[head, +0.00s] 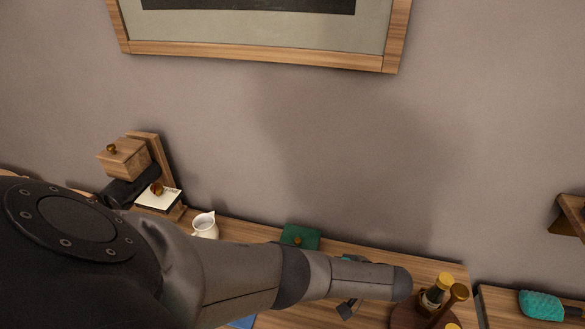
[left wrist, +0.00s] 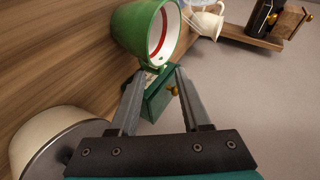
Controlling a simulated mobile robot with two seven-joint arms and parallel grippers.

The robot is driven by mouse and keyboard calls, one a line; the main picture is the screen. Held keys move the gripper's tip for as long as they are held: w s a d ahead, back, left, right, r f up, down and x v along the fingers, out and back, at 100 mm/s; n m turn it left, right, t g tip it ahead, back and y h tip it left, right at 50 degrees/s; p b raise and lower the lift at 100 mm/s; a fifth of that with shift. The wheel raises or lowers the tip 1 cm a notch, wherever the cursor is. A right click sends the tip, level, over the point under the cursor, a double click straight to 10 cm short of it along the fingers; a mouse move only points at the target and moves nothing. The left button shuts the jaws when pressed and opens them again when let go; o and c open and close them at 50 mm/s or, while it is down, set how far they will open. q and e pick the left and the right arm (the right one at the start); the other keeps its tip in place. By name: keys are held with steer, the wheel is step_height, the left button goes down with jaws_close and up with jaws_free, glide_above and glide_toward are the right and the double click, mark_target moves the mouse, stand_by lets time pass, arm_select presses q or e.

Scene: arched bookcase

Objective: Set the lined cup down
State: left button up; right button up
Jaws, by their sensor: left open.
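The lined cup (left wrist: 140,30) is green outside and white inside with a red ring. It stands upright on the wooden surface in the left wrist view, which is turned sideways. In the head view I cannot make it out; my left arm covers much of the surface. My left gripper (left wrist: 161,76) is open, with nothing between its fingers. Its fingertips are close to the cup's near side; I cannot tell if they touch it. In the head view only a small grey part of this gripper shows below the arm. My right gripper is not in view.
A green box (head: 300,237) with a knob stands near the wall, behind the fingertips. A white pitcher (head: 205,225) is further left. A round brown tray (head: 404,316) with bottles is at the right. A cream round object (left wrist: 50,135) is beside my gripper.

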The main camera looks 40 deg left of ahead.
arm_select(q)
steer(key=shift+x, duration=1.6)
steer(key=shift+c, duration=0.2)
jaws_close()
steer(key=shift+d+f, duration=0.1)
steer(key=shift+d, duration=0.15)
